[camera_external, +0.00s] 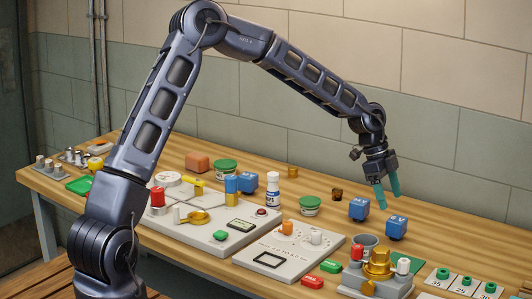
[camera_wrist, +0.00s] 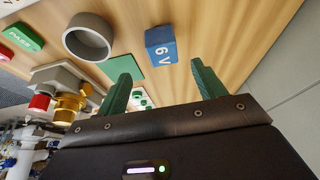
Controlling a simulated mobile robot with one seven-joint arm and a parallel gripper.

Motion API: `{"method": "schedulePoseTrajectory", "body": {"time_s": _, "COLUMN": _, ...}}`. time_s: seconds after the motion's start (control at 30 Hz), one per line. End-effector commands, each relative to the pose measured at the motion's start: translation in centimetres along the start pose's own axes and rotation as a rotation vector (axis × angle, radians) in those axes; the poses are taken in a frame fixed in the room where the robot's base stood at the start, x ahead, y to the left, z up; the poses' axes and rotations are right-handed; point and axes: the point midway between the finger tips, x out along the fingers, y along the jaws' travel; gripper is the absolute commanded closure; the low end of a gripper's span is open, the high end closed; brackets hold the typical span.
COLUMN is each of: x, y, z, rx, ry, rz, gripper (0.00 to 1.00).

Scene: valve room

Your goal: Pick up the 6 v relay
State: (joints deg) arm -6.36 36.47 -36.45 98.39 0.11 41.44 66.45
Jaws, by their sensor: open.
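The 6 V relay (camera_external: 396,227) is a blue block with white lettering, standing on the wooden table right of centre. In the wrist view the relay (camera_wrist: 160,48) shows its "6 V" label, beyond and roughly between my fingertips. My gripper (camera_external: 389,203) points down just above the relay, its teal fingers apart with nothing between them. In the wrist view my gripper (camera_wrist: 162,68) is also open and empty. A second blue block (camera_external: 359,209) stands to the left of the relay; its label is too small to read.
A grey cup (camera_external: 366,241) and a brass valve (camera_external: 377,264) on a grey base stand in front of the relay. A third blue block (camera_external: 248,181) is by the left panel. Bare table lies right of the relay.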

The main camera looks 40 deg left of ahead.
Motion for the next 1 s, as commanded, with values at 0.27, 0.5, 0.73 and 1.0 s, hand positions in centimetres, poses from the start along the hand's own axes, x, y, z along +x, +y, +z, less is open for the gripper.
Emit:
{"method": "schedulePoseTrajectory", "body": {"time_s": 0.27, "x": 3.7, "y": 0.1, "z": 0.0, "rx": 0.0, "ry": -0.001, "rz": 0.002, "gripper": 0.31}}
{"method": "schedulePoseTrajectory", "body": {"time_s": 0.5, "x": 5.4, "y": 0.0, "z": 0.0, "rx": -0.001, "ry": -0.001, "rz": 0.0, "gripper": 0.31}}
{"method": "schedulePoseTrajectory", "body": {"time_s": 0.73, "x": 7.9, "y": -0.4, "z": 0.0, "rx": -0.001, "ry": -0.001, "rz": 0.002, "gripper": 0.31}}
{"method": "schedulePoseTrajectory", "body": {"time_s": 1.0, "x": 10.3, "y": -0.5, "z": 0.0, "rx": -0.001, "ry": -0.001, "rz": -0.001, "gripper": 0.31}}
